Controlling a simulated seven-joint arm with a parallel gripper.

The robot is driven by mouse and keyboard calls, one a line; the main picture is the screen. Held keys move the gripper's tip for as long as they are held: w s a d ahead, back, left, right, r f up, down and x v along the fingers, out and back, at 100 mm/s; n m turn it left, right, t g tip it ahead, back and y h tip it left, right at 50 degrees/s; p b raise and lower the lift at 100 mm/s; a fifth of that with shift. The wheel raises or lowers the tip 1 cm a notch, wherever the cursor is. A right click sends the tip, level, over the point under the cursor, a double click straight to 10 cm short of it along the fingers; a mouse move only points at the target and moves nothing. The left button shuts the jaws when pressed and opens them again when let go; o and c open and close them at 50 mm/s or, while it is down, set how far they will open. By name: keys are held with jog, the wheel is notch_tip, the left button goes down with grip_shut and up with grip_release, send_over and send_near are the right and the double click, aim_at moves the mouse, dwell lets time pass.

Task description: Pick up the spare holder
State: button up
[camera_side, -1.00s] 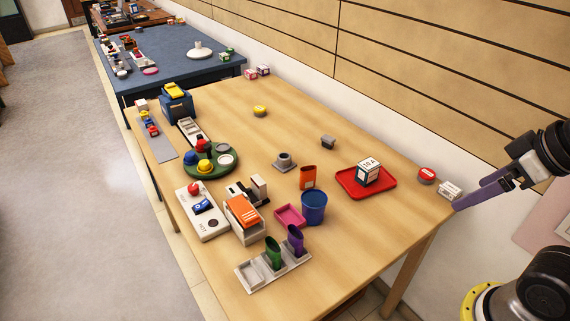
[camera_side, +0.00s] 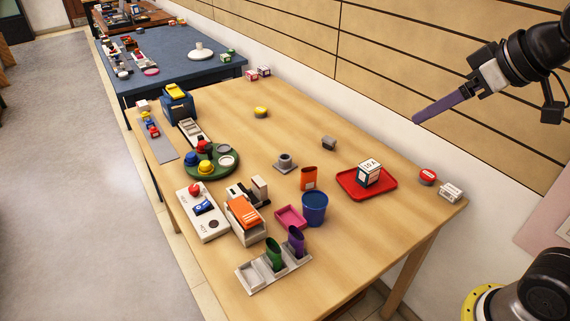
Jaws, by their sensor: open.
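An orange holder (camera_side: 308,178), a flared cup shape, stands upright by itself on the wooden table, just behind a blue bucket. It looks like the spare one. A green holder (camera_side: 273,251) and a purple holder (camera_side: 296,241) of like shape stand in a pale rack (camera_side: 247,275), whose left slot looks empty. My gripper (camera_side: 416,119), with long purple fingers, is open and empty. It is in the air at the upper right, well above the table and far to the right of the orange holder.
The blue bucket (camera_side: 314,209) and a pink tray (camera_side: 290,217) stand close in front of the orange holder. The table behind is mostly clear.

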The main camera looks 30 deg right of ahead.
jog(key=w+r, duration=0.2)
jog(key=w, duration=1)
jog(key=g, duration=0.3)
send_over(285, 157)
jog(key=s+a, duration=0.1)
jog(key=s, duration=0.3)
jog(key=shift+n, duration=0.4)
notch_tip(285, 157, down, 32)
jog(key=shift+f, duration=0.2)
jog(key=shift+x, duration=3)
jog(key=shift+w+d+r, duration=0.1)
jog(key=shift+w+d, duration=0.05)
jog(key=shift+w, duration=0.05)
jog(key=c, duration=1.1)
